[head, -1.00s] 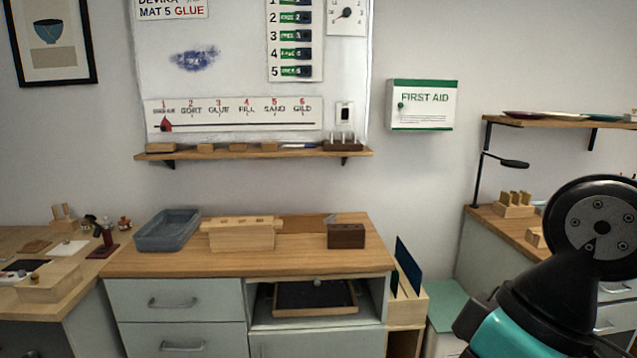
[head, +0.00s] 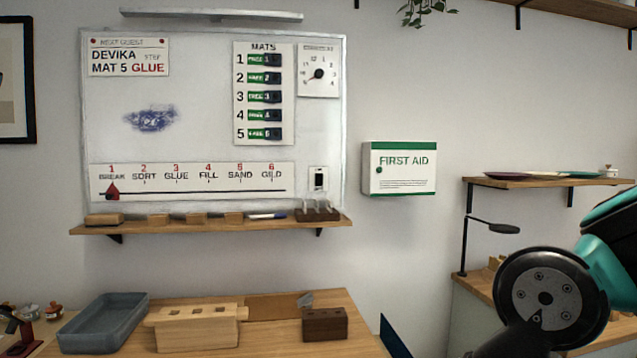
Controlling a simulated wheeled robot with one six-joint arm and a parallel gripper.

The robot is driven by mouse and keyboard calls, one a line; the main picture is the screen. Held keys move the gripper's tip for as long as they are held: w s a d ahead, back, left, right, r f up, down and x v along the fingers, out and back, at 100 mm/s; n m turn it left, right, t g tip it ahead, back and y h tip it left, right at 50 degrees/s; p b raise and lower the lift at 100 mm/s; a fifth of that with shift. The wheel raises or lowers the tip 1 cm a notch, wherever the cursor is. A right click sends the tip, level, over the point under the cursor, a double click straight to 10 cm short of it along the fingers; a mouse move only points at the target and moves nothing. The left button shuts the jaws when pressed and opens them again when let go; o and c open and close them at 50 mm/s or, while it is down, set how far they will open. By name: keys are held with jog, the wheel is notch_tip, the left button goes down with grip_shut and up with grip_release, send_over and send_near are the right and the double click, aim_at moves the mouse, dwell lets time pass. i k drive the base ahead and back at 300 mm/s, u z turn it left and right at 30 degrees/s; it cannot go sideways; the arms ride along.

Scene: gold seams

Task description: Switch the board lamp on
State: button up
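The board lamp (head: 212,15) is a long grey bar mounted above the whiteboard (head: 205,140). I see no clear glow from it. A white switch plate with a dark rocker (head: 319,179) sits at the board's lower right, above the ledge. My arm shows at the lower right, well to the right of the switch and apart from it. My gripper's fingers are not in view.
A wooden ledge (head: 190,225) under the board holds several blocks, a pen and a dark holder (head: 318,212). A first aid box (head: 399,168) hangs right of the board. Below, a bench carries a grey tub (head: 103,322), a pale wooden rack (head: 195,327) and a dark block (head: 325,324).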

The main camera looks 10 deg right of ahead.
aim_at(318, 178)
jog(key=u, duration=0.7)
jog(key=i, duration=1.45)
jog(key=z, duration=0.75)
jog(key=i, duration=0.35)
jog(key=z, duration=0.3)
